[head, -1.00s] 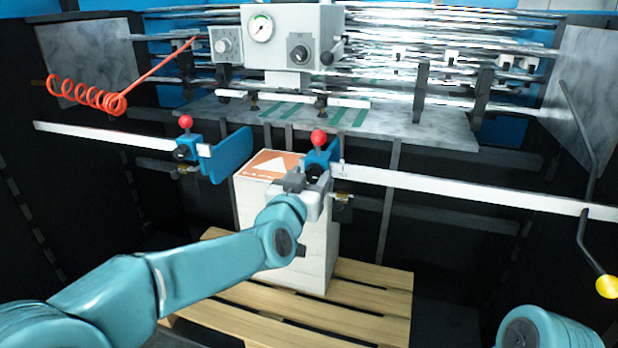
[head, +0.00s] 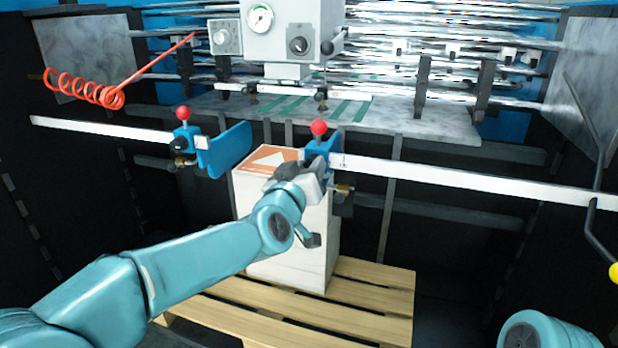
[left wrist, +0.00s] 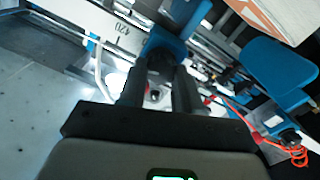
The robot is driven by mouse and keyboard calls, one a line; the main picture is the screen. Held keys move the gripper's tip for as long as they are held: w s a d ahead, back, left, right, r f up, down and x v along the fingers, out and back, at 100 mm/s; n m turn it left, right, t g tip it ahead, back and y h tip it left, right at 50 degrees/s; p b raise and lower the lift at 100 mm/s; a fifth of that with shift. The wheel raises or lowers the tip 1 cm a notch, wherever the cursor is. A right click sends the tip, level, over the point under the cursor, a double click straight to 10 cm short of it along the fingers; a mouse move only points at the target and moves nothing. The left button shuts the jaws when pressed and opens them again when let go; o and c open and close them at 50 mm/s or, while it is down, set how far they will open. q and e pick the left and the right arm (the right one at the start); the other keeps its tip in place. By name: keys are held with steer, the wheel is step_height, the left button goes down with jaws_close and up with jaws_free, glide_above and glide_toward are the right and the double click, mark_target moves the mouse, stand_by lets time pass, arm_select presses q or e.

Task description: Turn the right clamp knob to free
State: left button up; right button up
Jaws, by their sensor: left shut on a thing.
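The right clamp is a blue block (head: 322,148) with a red ball on top (head: 319,127), on the right white rail. My left gripper (head: 316,170) is at the front of this clamp, shut on its dark knob. The gripper hides the knob in the head view. In the left wrist view the dark knob (left wrist: 159,66) shows partly between the two black fingers (left wrist: 158,88), in front of the blue clamp block. The marks that would tell the knob's setting do not show. My right gripper is out of view.
A white box (head: 290,262) with an orange label stands on a wooden pallet (head: 375,300) below the clamp. The left blue clamp (head: 188,140) and a blue plate (head: 228,152) are to the left. The right rail (head: 470,183) reaches toward a bent black crank (head: 595,225).

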arm_select(q)
steer(key=shift+a+f+n+b, duration=0.1)
steer(key=shift+n+b, duration=1.4)
steer(key=shift+n, duration=1.95)
steer(key=shift+f+n+b, duration=0.1)
steer(key=shift+n+b, duration=1.4)
steer(key=shift+n, duration=1.95)
steer(key=o, duration=1.1)
steer(key=shift+c, duration=0.2)
steer(key=shift+s, duration=0.1)
